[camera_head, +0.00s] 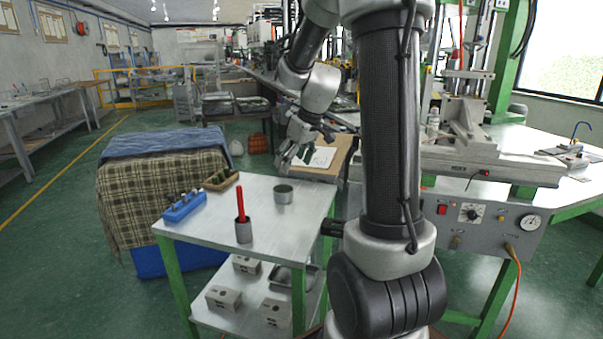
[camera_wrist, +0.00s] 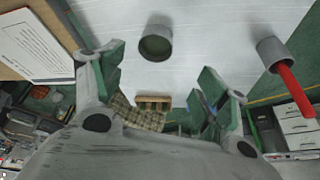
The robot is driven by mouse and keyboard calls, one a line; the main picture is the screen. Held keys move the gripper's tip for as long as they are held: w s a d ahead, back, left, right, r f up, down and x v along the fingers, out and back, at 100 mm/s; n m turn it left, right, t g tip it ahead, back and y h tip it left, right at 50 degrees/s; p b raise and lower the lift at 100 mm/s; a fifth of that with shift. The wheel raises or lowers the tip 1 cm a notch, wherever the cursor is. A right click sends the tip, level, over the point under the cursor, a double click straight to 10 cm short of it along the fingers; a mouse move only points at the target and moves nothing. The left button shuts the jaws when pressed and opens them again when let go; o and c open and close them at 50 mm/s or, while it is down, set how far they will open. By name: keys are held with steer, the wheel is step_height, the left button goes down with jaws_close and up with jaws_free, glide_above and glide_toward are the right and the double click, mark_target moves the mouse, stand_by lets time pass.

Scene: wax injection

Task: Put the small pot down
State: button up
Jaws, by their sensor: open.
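The small pot (camera_head: 283,194) is a short grey metal cup, standing upright on the metal top of the cart (camera_head: 275,225) near its back right part. The wrist view also shows the small pot (camera_wrist: 156,42), beyond my fingertips and apart from them. My gripper (camera_head: 294,158) is above and behind the pot in the head view. In the wrist view my gripper (camera_wrist: 161,68) has its green-padded fingers spread wide with nothing between them.
A taller grey cup (camera_head: 243,237) with red sticks (camera_head: 240,203) stands at the cart's front. A blue rack (camera_head: 184,207) and a wooden tray (camera_head: 221,181) sit at the left and back. A board with a white sheet (camera_head: 320,157) lies behind. The cart top between them is bare.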

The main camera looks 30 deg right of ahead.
steer(key=s+a+r+m, duration=0.1)
steer(key=s+a+r, duration=0.5)
steer(key=s, duration=0.5)
steer(key=s+a+m+h, duration=0.1)
steer(key=s+a+m, duration=0.1)
steer(key=s, duration=1.3)
steer(key=shift+r, duration=0.3)
steer(key=shift+w, duration=0.1)
